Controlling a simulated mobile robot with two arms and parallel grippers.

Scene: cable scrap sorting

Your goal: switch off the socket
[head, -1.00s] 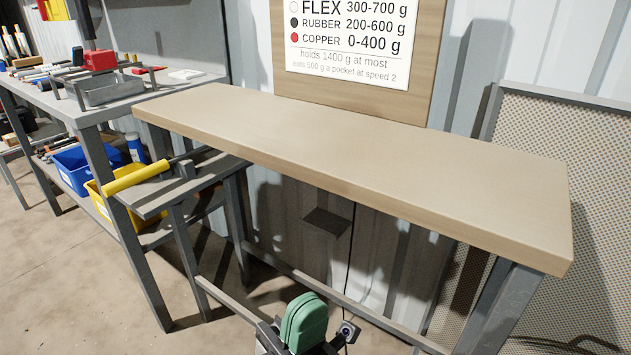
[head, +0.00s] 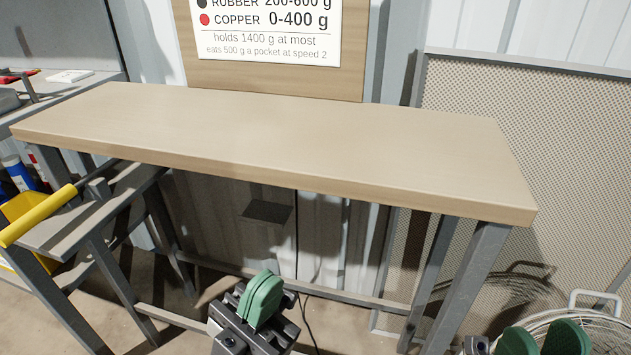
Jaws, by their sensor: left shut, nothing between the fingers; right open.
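I cannot make out a socket or its switch in the head view. A thin dark cable (head: 297,230) hangs down the wall behind the wooden bench and runs to the floor. My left gripper (head: 262,301), with green fingers, is shut and empty, low in front of the bench. My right gripper (head: 542,340) shows at the bottom right edge with its two green fingers apart and nothing seen between them. Its lower part is cut off by the frame.
The wooden bench top (head: 290,135) is bare. A sign board (head: 265,35) stands behind it. A perforated panel (head: 560,140) leans at the right, with a round wire-caged thing (head: 600,322) below. A yellow-handled bar (head: 38,215) and a grey side bench are at the left.

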